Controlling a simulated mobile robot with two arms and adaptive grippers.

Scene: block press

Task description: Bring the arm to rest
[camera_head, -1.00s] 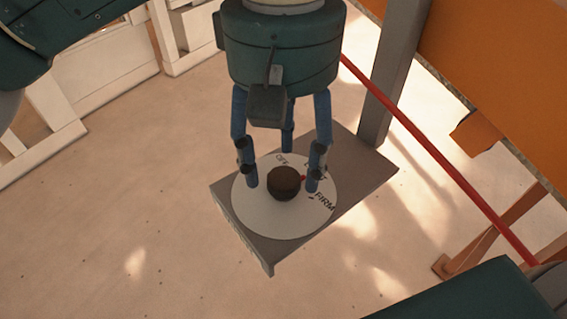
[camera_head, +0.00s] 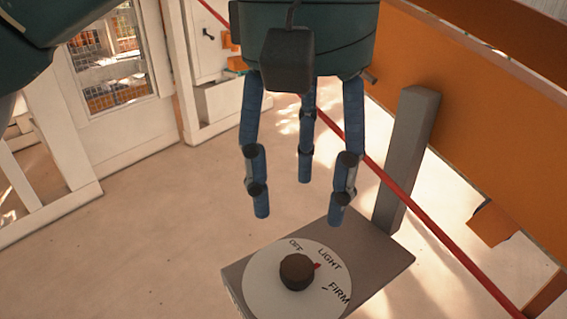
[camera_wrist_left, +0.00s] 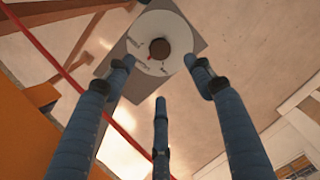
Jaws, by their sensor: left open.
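My left gripper (camera_head: 300,205) has three blue fingers spread open and empty. It hangs above a brown round knob (camera_head: 297,271) on a white dial (camera_head: 262,283), apart from it. The dial carries the words OFF, LIGHT and FIRM, and a red mark by the knob points near LIGHT. The dial sits on a grey plate (camera_head: 385,255) with a grey post. In the left wrist view the knob (camera_wrist_left: 160,49) shows beyond the open fingertips, with clear space around it. My right gripper is not in view.
A red bar (camera_head: 405,205) slants past the grey post (camera_head: 408,155) on the right. An orange panel (camera_head: 480,110) stands behind it. White frames and a mesh window (camera_head: 110,60) are at the left. The pale floor (camera_head: 130,240) at left is clear.

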